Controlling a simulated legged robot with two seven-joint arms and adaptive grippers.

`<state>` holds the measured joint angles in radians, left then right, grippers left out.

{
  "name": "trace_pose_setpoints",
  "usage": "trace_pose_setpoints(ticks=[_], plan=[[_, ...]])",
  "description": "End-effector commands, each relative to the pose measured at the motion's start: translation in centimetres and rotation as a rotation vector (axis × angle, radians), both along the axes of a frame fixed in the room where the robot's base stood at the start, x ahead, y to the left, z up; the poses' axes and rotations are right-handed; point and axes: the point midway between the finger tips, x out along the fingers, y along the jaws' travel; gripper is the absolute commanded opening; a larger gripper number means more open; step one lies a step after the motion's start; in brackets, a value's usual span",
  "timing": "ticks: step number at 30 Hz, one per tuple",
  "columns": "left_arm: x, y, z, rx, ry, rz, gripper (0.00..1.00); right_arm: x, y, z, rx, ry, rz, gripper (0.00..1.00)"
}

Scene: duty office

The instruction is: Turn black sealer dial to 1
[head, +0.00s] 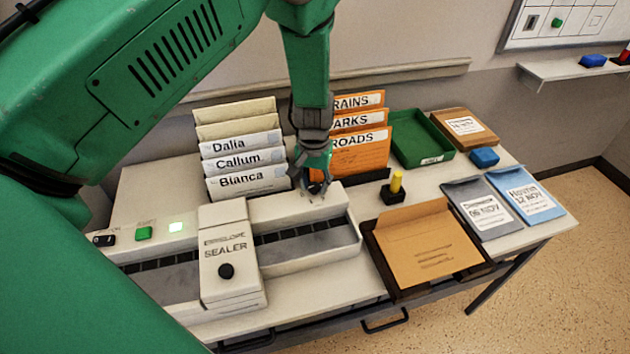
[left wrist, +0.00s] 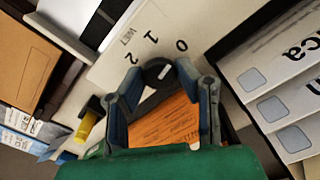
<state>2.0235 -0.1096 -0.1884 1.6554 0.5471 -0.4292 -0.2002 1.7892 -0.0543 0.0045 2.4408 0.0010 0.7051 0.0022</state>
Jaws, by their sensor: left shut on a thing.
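My left gripper (head: 318,186) points down at the white raised housing (head: 270,208) behind the sealer's track. In the left wrist view its two fingers (left wrist: 161,84) are shut on a black dial (left wrist: 157,72), one on each side. The marks 0, 1 and 2 and the word WET are printed around the dial on the white top. The fingers cover part of the dial, so I cannot tell which mark it points to. The white box labelled SEALER (head: 231,248) stands front left, with a round black knob (head: 226,271) on it. My right gripper is not in view.
White name folders (head: 241,160) stand close left of the gripper, orange folders (head: 361,150) close right. A yellow-handled stamp (head: 396,187), a dark tray (head: 487,268) with a brown envelope, and a green tray (head: 421,140) lie to the right.

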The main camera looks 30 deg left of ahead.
Motion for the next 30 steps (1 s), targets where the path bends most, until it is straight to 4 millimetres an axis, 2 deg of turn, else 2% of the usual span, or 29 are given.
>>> trace_pose_setpoints(ticks=[18, 30], plan=[[-0.1, -0.1, 0.0, 0.001, 0.004, 0.563, 0.00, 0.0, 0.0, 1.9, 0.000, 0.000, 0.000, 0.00], [-0.1, -0.1, -0.1, 0.001, 0.003, 0.786, 0.00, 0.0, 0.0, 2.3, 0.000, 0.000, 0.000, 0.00]])
